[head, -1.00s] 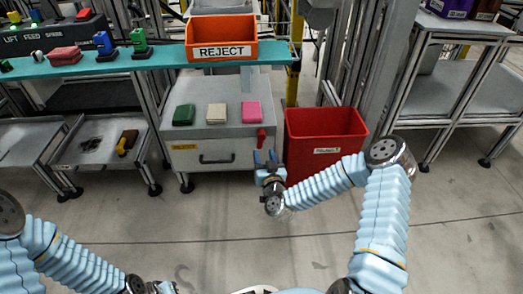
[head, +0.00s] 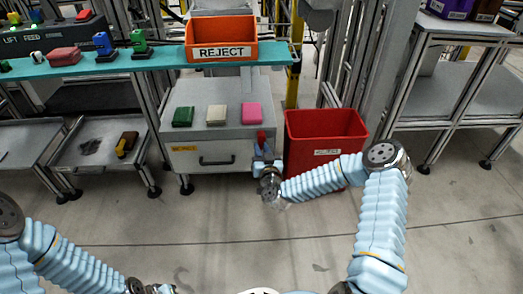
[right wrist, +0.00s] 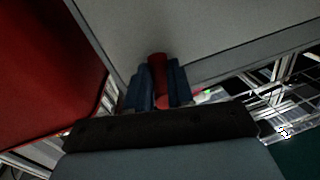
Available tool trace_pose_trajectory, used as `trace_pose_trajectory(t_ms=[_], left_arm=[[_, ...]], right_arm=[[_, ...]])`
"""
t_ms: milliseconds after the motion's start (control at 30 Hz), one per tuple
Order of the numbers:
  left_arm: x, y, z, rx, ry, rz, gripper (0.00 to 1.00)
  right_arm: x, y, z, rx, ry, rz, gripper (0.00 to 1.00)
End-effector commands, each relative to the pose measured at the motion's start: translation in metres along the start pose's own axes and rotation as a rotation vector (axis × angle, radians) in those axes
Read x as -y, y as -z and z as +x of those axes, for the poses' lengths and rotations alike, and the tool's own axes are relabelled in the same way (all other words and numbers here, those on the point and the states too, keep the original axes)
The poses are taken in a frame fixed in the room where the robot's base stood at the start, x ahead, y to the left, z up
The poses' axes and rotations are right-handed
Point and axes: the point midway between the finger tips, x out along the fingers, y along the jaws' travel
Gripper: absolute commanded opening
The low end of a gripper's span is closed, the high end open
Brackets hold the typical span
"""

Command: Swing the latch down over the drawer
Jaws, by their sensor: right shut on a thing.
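A grey cabinet stands in the middle of the head view. Its drawer (head: 227,158) is closed and has a dark handle. The red latch (head: 261,137) stands roughly upright at the right end of the drawer's front. My right gripper (head: 263,152) is shut on the latch, below its top. In the right wrist view the red latch (right wrist: 157,67) shows between the two blue fingers (right wrist: 159,85). My left gripper (head: 160,288) is cut off by the bottom edge of the head view, so its fingers are hidden.
A red bin (head: 325,137) stands close to the right of the cabinet and my right forearm passes in front of it. Green, cream and pink blocks lie on the cabinet top. An orange reject bin (head: 221,40) sits on the teal shelf above. The floor in front is clear.

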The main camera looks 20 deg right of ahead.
Motion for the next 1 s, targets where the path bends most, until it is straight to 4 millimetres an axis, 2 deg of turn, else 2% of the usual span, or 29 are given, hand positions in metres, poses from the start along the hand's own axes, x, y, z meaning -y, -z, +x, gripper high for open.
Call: trace_pose_trajectory(t_ms=[300, 600, 633, 800, 1000], left_arm=[[-0.0012, -0.0001, -0.0030, 0.001, 0.000, 0.000, 0.00], [-0.0012, -0.0001, -0.0031, 0.001, 0.000, 0.000, 0.00], [-0.0012, -0.0001, -0.0031, 0.001, 0.000, 0.000, 0.00], [-0.0012, -0.0001, -0.0031, 0.001, 0.000, 0.000, 0.00], [-0.0012, -0.0001, -0.0031, 0.001, 0.000, 0.000, 0.00]], right_arm=[[-0.0046, 0.0019, -0.0009, 0.020, -0.001, -0.140, 0.00], [-0.0061, 0.0012, -0.0012, 0.024, -0.004, -0.155, 0.00], [-0.0061, 0.0012, -0.0012, 0.024, -0.004, -0.155, 0.23], [-0.0061, 0.0012, -0.0011, 0.024, -0.004, -0.154, 0.47], [-0.0060, 0.0012, -0.0010, 0.024, -0.004, -0.153, 0.47]])
